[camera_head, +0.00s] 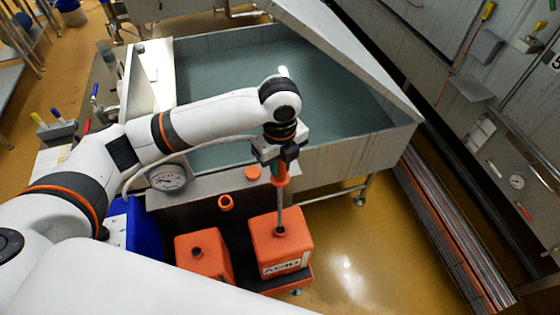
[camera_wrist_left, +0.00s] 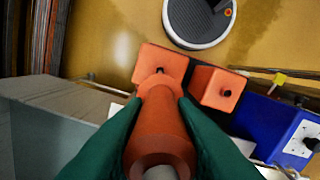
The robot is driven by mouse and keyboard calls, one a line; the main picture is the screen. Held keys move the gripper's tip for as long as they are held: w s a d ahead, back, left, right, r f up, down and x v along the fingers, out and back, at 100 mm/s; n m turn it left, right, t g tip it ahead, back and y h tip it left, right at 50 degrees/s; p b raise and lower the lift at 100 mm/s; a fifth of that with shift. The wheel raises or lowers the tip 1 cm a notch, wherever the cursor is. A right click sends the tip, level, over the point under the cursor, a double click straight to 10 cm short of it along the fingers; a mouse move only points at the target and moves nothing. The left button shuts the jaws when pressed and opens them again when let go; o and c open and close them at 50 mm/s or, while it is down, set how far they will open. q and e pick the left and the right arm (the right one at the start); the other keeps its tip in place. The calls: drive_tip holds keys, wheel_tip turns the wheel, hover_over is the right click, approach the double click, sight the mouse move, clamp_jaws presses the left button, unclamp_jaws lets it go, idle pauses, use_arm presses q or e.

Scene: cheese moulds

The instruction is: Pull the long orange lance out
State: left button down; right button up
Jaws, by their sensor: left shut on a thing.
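The lance has an orange upper body (camera_head: 280,173) and a thin grey shaft (camera_head: 281,208). It stands nearly upright over the orange canister marked "ACID" (camera_head: 283,243). The shaft's lower end meets the canister's top opening; how much is inside is hidden. My left gripper (camera_head: 278,160) is shut on the lance's orange body, above the canister. In the left wrist view the green fingers (camera_wrist_left: 157,120) close on both sides of the orange body (camera_wrist_left: 160,125), with the canister (camera_wrist_left: 161,62) beyond it. My right gripper is not in view.
A second orange canister (camera_head: 203,257) stands left of the first, near a blue container (camera_head: 146,228). A large steel vat (camera_head: 345,158) stands behind the arm. A round gauge (camera_head: 167,178) and orange cap (camera_head: 253,173) are close by. Yellow floor (camera_head: 350,255) is open at right.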

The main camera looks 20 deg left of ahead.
use_arm(q)
drive_tip(key=shift+r+p, duration=2.7)
drive_tip(key=shift+r, duration=0.45)
wheel_tip(320, 180, up, 11)
drive_tip(key=shift+r, duration=0.1)
